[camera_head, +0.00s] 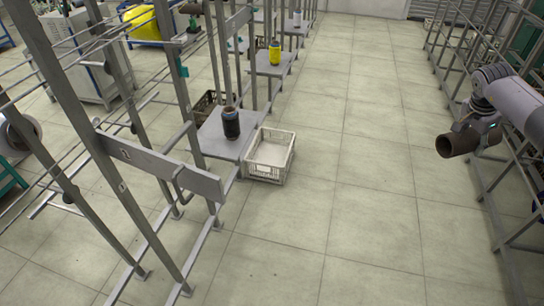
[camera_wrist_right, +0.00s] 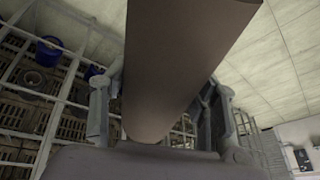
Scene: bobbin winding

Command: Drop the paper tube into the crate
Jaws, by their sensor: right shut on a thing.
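A brown paper tube (camera_head: 458,144) is in my right gripper (camera_head: 482,133) at the right of the head view, held up away from the machine. In the right wrist view the tube (camera_wrist_right: 175,60) fills the middle, between the two fingers of my right gripper (camera_wrist_right: 160,115). The white crate (camera_head: 283,171) stands on the floor in the middle of the head view, beside a grey machine shelf. Its visible inside looks empty. The tube is well to the right of the crate. My left gripper does not show.
A dark bobbin (camera_head: 231,124) stands on the grey shelf (camera_head: 213,142) left of the crate. A yellow bobbin (camera_head: 275,53) stands on a shelf farther back. A brown crate (camera_head: 205,104) is behind the near shelf. Metal frames line both sides; the tiled aisle (camera_head: 350,200) between is clear.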

